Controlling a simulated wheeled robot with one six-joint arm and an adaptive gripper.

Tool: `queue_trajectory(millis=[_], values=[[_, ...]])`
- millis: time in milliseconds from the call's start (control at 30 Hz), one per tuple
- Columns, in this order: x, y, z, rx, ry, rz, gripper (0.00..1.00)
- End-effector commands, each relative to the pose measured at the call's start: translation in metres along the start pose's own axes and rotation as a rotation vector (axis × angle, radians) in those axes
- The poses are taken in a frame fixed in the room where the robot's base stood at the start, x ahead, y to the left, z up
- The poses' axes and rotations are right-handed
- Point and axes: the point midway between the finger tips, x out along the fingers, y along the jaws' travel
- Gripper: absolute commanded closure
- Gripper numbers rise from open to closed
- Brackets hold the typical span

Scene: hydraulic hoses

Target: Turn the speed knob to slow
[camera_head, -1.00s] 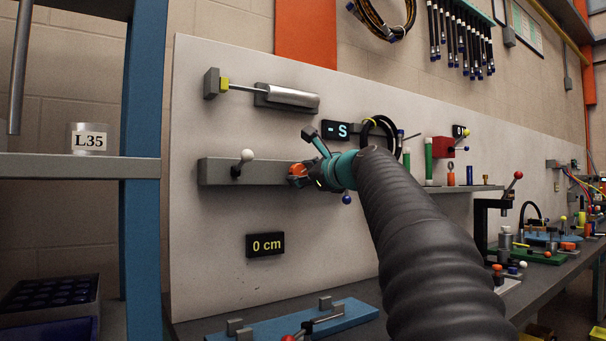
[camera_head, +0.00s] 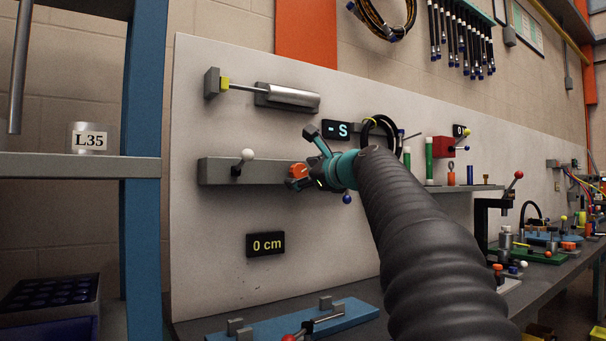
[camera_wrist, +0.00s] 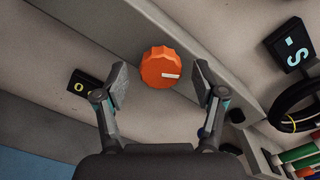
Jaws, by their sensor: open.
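The speed knob is an orange, ridged round knob (camera_wrist: 159,68) with a white pointer line, mounted on a grey bar (camera_wrist: 190,40). In the wrist view it sits between and just beyond my gripper's two open fingers (camera_wrist: 161,88), with a gap on each side. The white line points to the right in that view. In the head view the knob (camera_head: 298,171) shows partly at the right part of the grey bar (camera_head: 215,171), with my gripper (camera_head: 312,176) beside it. Any slow or fast marks around the knob are not visible.
A white-balled lever (camera_head: 245,157) stands on the bar left of the knob. A "- S" display (camera_head: 336,130) is above my gripper, and a "0 cm" display (camera_head: 265,244) is below. A cylinder (camera_head: 288,97) is mounted higher up. Black hoses (camera_head: 381,130) loop at the right.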

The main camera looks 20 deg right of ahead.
Motion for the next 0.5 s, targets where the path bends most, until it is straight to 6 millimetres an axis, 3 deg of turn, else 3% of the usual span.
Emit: queue_trajectory(millis=[167,500], values=[[-0.023,-0.001,0.001,-0.001,0.0,-0.003,0.3],[-0.088,0.0,0.0,0.0,0.001,-0.003,0.3]])
